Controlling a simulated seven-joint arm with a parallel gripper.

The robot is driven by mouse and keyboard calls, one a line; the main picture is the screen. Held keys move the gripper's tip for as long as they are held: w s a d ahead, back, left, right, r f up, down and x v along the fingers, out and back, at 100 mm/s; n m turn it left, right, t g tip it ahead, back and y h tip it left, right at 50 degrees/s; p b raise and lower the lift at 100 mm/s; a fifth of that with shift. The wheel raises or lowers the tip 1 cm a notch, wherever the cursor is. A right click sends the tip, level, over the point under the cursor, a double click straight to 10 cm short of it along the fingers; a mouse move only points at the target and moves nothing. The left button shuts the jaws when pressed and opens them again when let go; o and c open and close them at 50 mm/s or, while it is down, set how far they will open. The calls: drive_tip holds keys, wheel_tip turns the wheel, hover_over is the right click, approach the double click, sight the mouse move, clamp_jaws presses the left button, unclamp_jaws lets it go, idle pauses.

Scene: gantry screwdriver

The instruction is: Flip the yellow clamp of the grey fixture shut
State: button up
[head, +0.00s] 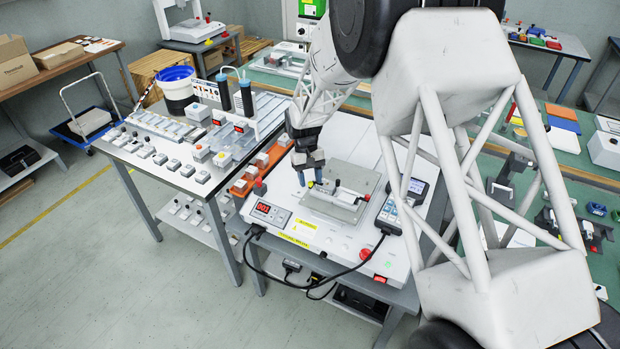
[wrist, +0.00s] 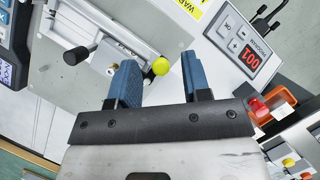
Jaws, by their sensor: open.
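The grey fixture (head: 346,207) sits on the white machine bed, and its plate fills the upper left of the wrist view (wrist: 60,90). My gripper (head: 315,184) is over the left side of the fixture, pointing down. A black knob (wrist: 76,56) is to the left. In the head view the yellow knob is not clear.
A controller box with a red display (head: 268,211) is left of the fixture. A handheld pendant (head: 390,212) lies to its right, and a red button (head: 365,254) is at the front. An orange rail (head: 250,172) with parts runs at the left. Cables hang in front.

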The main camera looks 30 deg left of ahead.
drive_tip(key=shift+r, duration=0.1)
drive_tip(key=v, duration=0.7)
drive_tip(key=shift+r, duration=0.3)
drive_tip(key=shift+w, duration=0.1)
idle(0.4)
drive_tip(key=s+d+r+m+t+y, duration=0.1)
drive_tip(key=s+d+r, duration=0.1)
drive_tip(key=d+r, duration=0.7)
drive_tip(key=s+d+r+m+t+y, duration=0.1)
drive_tip(key=s+d+r+m, duration=0.3)
drive_tip(key=d, duration=1)
drive_tip(key=s+d+r+n+y, duration=0.1)
drive_tip(key=d+r, duration=0.7)
drive_tip(key=d, duration=0.3)
drive_tip(key=s+d+r+m+t, duration=0.2)
drive_tip(key=s+d+r+m, duration=0.15)
drive_tip(key=s+d, duration=0.9)
drive_tip(key=s+d+f+m+t, duration=0.1)
drive_tip(key=s+d+m, duration=0.1)
drive_tip(key=s+d, duration=0.8)
drive_tip(key=s, duration=0.4)
drive_tip(key=shift+s+f+t, duration=0.15)
drive_tip(key=shift+f+t, duration=0.15)
drive_tip(key=shift+t, duration=0.1)
